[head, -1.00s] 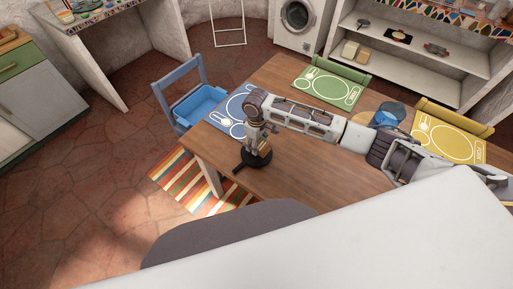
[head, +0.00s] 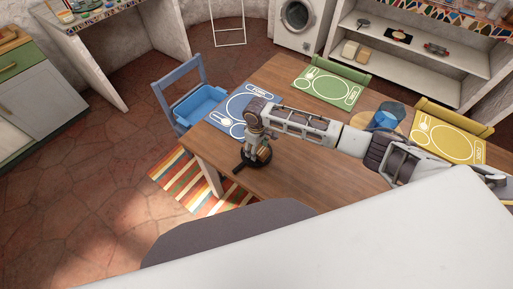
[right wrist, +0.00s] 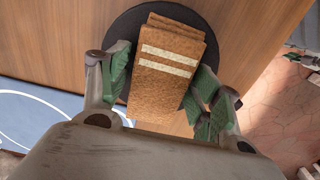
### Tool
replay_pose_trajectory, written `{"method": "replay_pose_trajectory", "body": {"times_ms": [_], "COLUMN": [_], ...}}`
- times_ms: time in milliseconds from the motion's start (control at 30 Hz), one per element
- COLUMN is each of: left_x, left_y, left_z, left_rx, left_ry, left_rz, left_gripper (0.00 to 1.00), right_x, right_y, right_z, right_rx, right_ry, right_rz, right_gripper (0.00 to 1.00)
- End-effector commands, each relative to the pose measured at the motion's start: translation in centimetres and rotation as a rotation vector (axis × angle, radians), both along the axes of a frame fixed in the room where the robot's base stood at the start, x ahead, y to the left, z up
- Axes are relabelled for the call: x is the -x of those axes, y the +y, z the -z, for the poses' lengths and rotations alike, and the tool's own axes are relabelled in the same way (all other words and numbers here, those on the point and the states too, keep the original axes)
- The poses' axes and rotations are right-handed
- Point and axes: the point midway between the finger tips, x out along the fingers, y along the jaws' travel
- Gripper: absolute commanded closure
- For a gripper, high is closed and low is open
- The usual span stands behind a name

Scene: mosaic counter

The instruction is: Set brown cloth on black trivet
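The brown cloth (right wrist: 165,85) is a folded stack with two pale stripes, seen in the right wrist view. It lies between the green-padded fingers of my right gripper (right wrist: 162,95), which are close on both its sides and look shut on it. The black trivet (right wrist: 123,28) is a dark disc behind the cloth. The cloth overlaps it and its near end reaches past the disc's near edge in this view. I cannot tell if they touch. In the head view my right gripper (head: 255,148) is low over the trivet (head: 243,166). My left gripper is not in view.
The wooden table (head: 300,178) carries a blue placemat (head: 232,108), a green placemat (head: 327,88) and a yellow placemat (head: 448,138). Bare wood lies in front of the trivet. A blue chair (head: 180,85) stands at the left.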

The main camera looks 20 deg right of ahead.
Motion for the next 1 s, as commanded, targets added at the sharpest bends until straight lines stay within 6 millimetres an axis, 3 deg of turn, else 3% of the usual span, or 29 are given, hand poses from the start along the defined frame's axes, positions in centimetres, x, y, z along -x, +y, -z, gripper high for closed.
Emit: {"method": "replay_pose_trajectory", "body": {"times_ms": [567,1000], "left_x": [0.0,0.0], "left_y": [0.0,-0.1], "left_z": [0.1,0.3], "left_rx": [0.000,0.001], "left_ry": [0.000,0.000], "left_rz": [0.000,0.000], "left_gripper": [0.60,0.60], "right_x": [0.0,-0.1], "right_y": [0.0,0.0], "right_z": [-0.8,-6.5], "right_rx": [-0.001,0.000], "right_ry": [0.000,-0.002], "right_rz": [0.000,0.000], "right_gripper": [0.29,0.29]}}
